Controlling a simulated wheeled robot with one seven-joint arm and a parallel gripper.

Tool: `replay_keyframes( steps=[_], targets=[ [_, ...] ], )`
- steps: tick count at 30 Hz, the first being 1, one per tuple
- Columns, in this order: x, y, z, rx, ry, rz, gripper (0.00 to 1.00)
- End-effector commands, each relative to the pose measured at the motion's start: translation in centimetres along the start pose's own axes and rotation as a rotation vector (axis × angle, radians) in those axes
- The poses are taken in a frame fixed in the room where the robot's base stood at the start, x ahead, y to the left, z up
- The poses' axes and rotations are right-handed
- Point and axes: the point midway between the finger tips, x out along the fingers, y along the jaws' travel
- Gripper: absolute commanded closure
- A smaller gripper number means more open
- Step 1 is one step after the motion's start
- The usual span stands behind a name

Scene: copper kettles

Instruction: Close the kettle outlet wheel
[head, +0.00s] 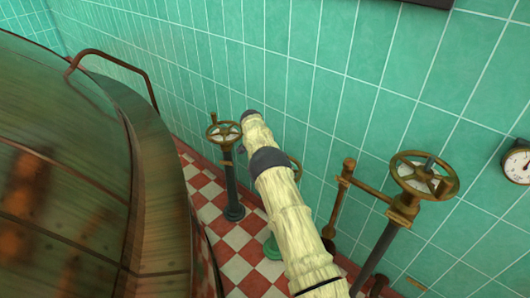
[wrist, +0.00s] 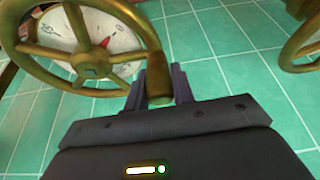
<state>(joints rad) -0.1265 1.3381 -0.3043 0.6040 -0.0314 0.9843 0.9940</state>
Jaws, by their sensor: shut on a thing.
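In the wrist view a brass handwheel (wrist: 88,68) fills the upper left, with a pale dial and red pointer (wrist: 104,43) behind its spokes. An upright brass handle (wrist: 158,75) stands at the wheel's near right rim. My gripper (wrist: 166,84) is shut on this handle, a dark finger on each side. In the head view my arm hides the gripper. One brass wheel (head: 225,132) on a dark post stands just left of the arm, and a larger one (head: 424,176) stands at right. Another wheel behind my arm is mostly hidden. I cannot tell which one is held.
A large copper kettle (head: 60,170) with a wooden rim (head: 160,180) and copper rail (head: 115,62) takes up the left. Green tiled wall (head: 330,60) runs behind. A gauge (head: 517,163) hangs at far right. Red and white floor (head: 235,238) shows between kettle and posts.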

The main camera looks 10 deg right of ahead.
Motion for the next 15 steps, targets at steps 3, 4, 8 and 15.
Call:
replay_keyframes(
  steps=[3,4,8,15],
  targets=[
    [-0.15,-0.01,-0.31,0.001,0.007,-0.003,0.60],
    [-0.13,0.00,-0.30,0.001,0.006,-0.003,0.54],
    [-0.06,0.04,-0.22,0.001,0.004,-0.001,0.54],
    [-0.42,-0.10,-0.02,-0.002,0.002,-0.001,0.54]
  ],
)
